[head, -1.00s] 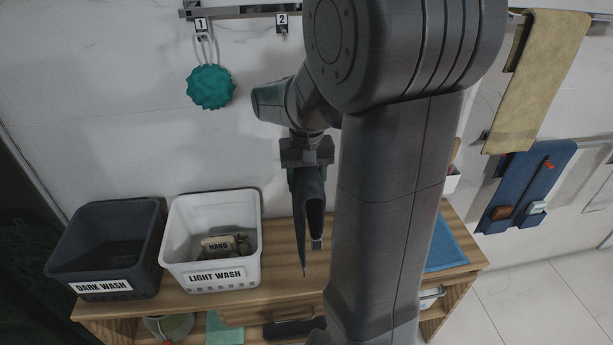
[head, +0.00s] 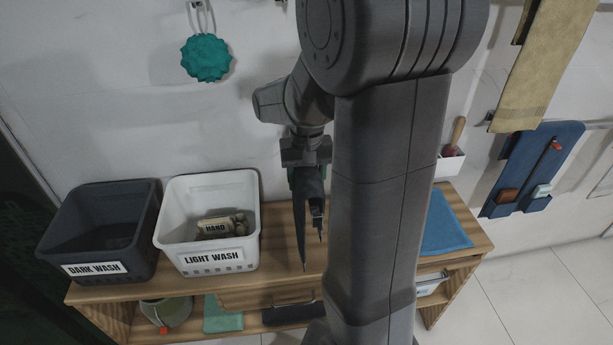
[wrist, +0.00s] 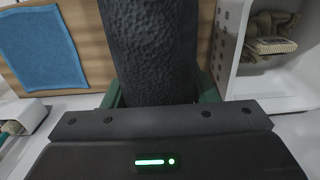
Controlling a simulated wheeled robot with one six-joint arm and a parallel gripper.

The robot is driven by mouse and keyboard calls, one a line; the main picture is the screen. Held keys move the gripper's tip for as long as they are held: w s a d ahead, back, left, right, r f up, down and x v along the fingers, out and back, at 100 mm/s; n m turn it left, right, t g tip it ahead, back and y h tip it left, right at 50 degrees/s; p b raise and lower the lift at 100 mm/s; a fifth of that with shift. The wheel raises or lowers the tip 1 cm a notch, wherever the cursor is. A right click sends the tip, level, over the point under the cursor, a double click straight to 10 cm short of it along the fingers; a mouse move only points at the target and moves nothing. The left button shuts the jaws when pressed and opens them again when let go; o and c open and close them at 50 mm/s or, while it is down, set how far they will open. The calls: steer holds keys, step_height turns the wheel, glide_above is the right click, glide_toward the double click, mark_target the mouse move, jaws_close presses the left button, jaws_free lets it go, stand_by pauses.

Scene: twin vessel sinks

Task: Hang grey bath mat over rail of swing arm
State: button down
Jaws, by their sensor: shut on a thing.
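The grey bath mat (wrist: 150,45) is dark and textured and fills the top middle of the wrist view. My gripper (wrist: 158,95) is shut on it, with a green finger showing at each side. In the head view the mat (head: 301,225) hangs down from my gripper (head: 307,178) as a narrow dark strip, in front of the wooden bench. Its lower end tapers to a point. I cannot make out the swing arm or its rail for certain; my arm covers the middle of the head view.
A dark wash bin (head: 98,235) and a white light wash bin (head: 207,222) stand on the bench (head: 280,240), left of the mat. A blue cloth (head: 445,225) lies at its right end. A yellow towel (head: 545,70) and a blue wall panel (head: 535,165) hang at right.

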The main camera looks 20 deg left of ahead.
steer(key=shift+c, duration=2.4)
jaws_free()
step_height(320, 180, up, 14)
steer(key=shift+f+p, duration=0.1)
steer(key=shift+p, duration=0.6)
steer(key=shift+f, duration=0.1)
step_height(320, 180, down, 14)
steer(key=shift+r+b, duration=0.2)
steer(key=shift+b, duration=0.55)
steer(key=shift+r+p, duration=0.5)
steer(key=shift+r, duration=0.15)
steer(key=shift+f, duration=0.1)
